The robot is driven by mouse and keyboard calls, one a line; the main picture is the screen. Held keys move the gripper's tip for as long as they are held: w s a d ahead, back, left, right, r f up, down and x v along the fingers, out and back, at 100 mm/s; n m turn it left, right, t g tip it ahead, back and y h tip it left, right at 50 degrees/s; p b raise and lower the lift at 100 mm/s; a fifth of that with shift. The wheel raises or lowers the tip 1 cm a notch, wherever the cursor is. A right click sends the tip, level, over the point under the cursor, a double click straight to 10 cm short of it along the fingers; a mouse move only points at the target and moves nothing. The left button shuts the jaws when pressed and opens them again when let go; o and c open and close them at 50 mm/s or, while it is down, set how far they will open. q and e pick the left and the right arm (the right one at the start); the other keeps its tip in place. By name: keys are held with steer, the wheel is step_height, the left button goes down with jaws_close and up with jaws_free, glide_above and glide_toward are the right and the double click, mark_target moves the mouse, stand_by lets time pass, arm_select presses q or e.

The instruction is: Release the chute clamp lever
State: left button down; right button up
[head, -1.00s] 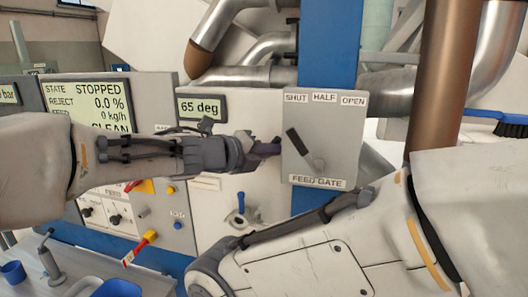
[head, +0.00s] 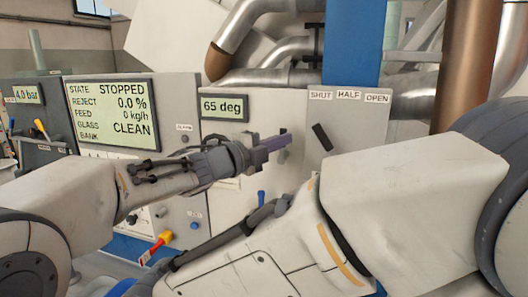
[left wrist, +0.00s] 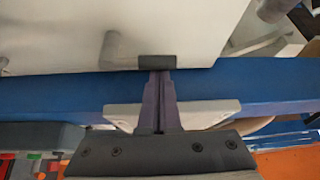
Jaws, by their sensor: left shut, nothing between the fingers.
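My left gripper (head: 283,141) is shut with nothing between its fingers, in front of the pale panel left of the feed gate plate. In the left wrist view its fingers (left wrist: 160,80) point at a dark block (left wrist: 156,62) at the edge of a pale surface; I cannot tell if they touch. A grey peg (left wrist: 111,47) stands left of that block. No lever is readably labelled as the chute clamp. A small label (head: 184,127), too blurred to read surely, is on the cabinet above the left wrist.
The feed gate plate carries SHUT, HALF, OPEN labels and a black-handled lever (head: 322,137). A blue handle (head: 261,198) is below my left gripper. A yellow-and-red handle (head: 158,243) is lower left. The screen (head: 112,115) reads STOPPED. My right arm fills the lower right.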

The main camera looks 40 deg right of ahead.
arm_select(q)
steer(key=shift+w+a+f+n+t+h+b, duration=0.15)
steer(key=shift+w+a+n+t+h+b, duration=0.25)
steer(key=shift+n+b, duration=0.85)
steer(key=shift+w+a+f+n+t+h+b, duration=0.15)
steer(key=shift+w+a+n+t+h+b, duration=0.25)
steer(key=shift+n+b, duration=0.8)
steer(key=shift+w+a+f+n+t+h+b, duration=0.2)
steer(key=shift+w+n+t+h+b, duration=0.35)
steer(key=shift+n+b, duration=0.65)
arm_select(e)
step_height(320, 180, down, 9)
arm_select(q)
steer(key=shift+r+b, duration=0.1)
steer(key=shift+b, duration=0.2)
